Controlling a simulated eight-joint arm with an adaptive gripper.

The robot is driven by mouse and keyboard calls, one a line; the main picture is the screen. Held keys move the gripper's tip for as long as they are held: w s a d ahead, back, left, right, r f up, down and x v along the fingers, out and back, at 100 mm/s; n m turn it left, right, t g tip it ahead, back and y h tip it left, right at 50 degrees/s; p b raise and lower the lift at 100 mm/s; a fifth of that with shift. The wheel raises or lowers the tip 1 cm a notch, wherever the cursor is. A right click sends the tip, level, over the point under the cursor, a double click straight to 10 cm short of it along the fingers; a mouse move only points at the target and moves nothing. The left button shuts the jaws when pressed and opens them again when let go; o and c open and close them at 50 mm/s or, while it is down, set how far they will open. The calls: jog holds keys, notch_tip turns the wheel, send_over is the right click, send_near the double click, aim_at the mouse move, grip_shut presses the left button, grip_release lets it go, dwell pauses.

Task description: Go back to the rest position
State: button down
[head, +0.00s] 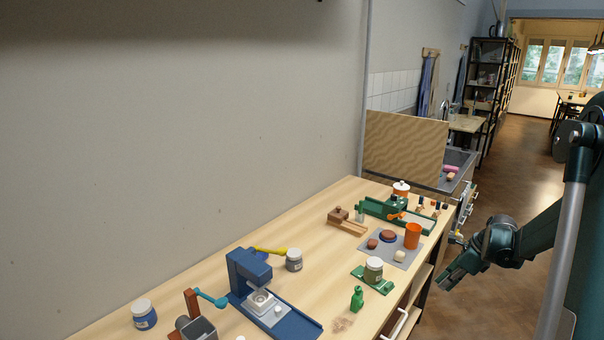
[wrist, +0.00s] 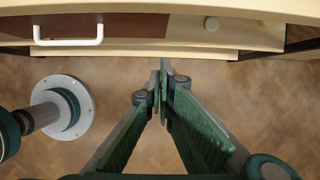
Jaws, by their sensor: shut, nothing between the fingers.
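My gripper (head: 447,283) is in the head view at the right, off the front edge of the wooden table (head: 205,262) and over the floor. In the wrist view my gripper (wrist: 163,78) points at the table's front side, with its two green fingers together at the tips and nothing between them. The fingertips look apart from the table.
A white handle (wrist: 68,41) sticks out from the table front. Floor (wrist: 240,95) beside the table is clear.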

jog(key=s+a+r+n+h, duration=0.1)
jog(key=s+a+r+n, duration=0.45)
jog(key=a+r, duration=0.45)
jog(key=s+a+r+n+h, duration=0.1)
jog(key=s+a+r+n, duration=0.5)
jog(key=a, duration=0.5)
jog(key=s+a+r+n+t, duration=0.2)
jog(key=s+a+n, duration=0.5)
jog(key=s, duration=0.3)
jog(key=s+a+r+n+t+h, duration=0.1)
jog(key=s+a+r+n+t, duration=0.1)
jog(key=s+a+n, duration=0.6)
jog(key=shift+s+a, duration=0.2)
jog(key=shift+s, duration=0.85)
jog(key=shift+n, duration=0.25)
jog(key=c, duration=3.2)
grip_release()
jog(key=shift+c, duration=0.2)
